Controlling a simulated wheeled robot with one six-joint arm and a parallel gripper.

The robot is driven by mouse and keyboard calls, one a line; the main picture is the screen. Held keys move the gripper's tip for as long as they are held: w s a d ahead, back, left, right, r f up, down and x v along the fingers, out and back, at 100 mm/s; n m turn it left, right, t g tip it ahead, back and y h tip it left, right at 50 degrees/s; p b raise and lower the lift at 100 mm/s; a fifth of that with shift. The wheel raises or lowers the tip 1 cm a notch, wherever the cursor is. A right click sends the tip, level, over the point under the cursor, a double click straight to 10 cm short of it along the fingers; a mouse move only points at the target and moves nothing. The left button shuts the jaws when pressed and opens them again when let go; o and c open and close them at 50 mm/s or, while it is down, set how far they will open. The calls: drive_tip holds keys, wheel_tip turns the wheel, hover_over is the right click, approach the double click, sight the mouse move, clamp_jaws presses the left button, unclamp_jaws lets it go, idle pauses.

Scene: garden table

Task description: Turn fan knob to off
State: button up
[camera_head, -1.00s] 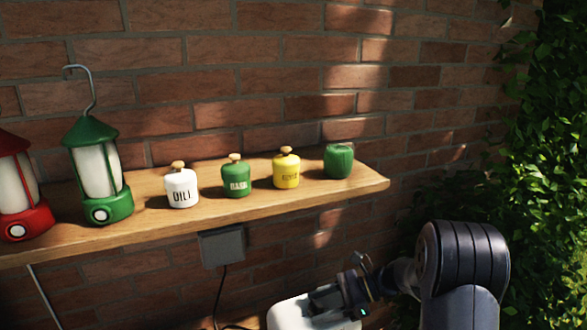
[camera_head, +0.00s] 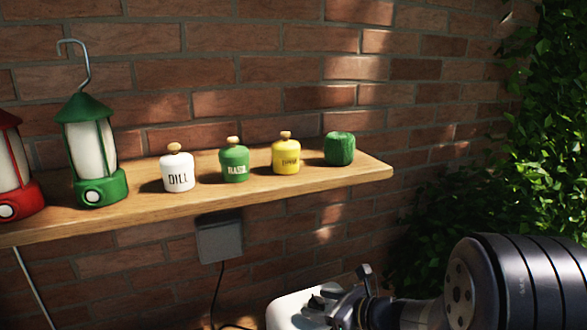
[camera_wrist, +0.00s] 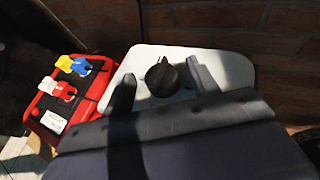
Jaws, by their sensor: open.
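A black knob (camera_wrist: 162,77) sits on top of a pale, rounded box (camera_wrist: 236,68) in the wrist view. The box's pale top (camera_head: 284,311) also shows at the bottom of the head view, where the knob cannot be made out. My gripper (camera_wrist: 160,71) is open, with one dark finger left of the knob and one right of it in the picture. Nothing is between the fingers but the knob, and gaps show on both sides. I cannot tell how far the fingertips are above the box top. The knob's setting marks are not readable.
A red case (camera_wrist: 88,99) with blue-yellow and red-white pieces lies left of the box. A wooden shelf (camera_head: 240,197) above holds lanterns, labelled jars and a green pot (camera_head: 339,149). A grey wall box (camera_head: 219,239) with a cable hangs below. Ivy (camera_head: 480,180) grows at right.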

drive_tip(key=v, duration=0.9)
drive_tip(key=shift+f, duration=0.1)
